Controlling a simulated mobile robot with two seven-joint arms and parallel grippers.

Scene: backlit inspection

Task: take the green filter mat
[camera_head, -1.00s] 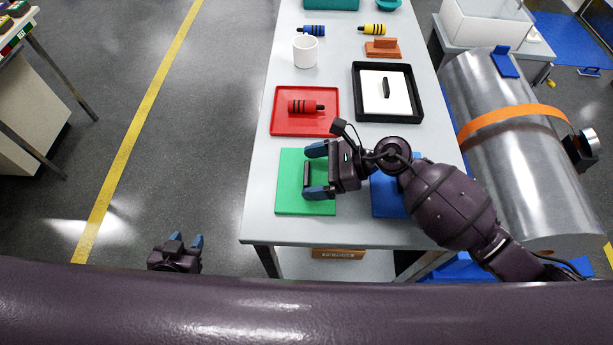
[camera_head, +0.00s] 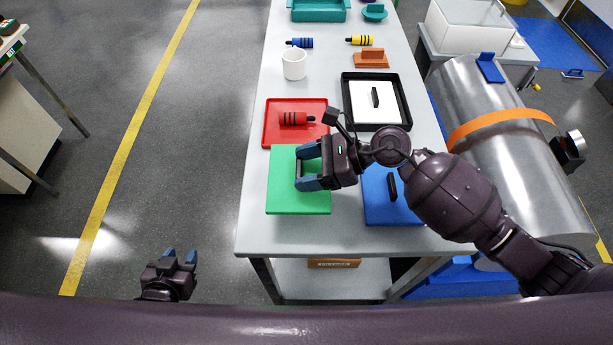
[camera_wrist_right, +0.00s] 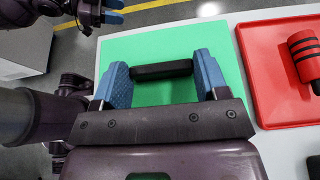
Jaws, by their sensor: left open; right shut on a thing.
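The green filter mat (camera_head: 290,200) is a flat square with a dark bar handle, above the near left part of the grey table. In the right wrist view the mat (camera_wrist_right: 150,45) lies beyond my fingers. My right gripper (camera_head: 304,168) is shut on its handle (camera_wrist_right: 162,70), one blue finger at each end of the bar. The mat appears raised slightly off the table, its far edge overlapping the red tray's near edge in the head view. My left gripper (camera_head: 180,257) is open and empty, left of the table over the floor.
A red tray (camera_head: 270,139) with a red banded cylinder (camera_head: 293,119) lies just behind the mat. A blue mat (camera_head: 385,215) lies to its right, partly under my right arm.

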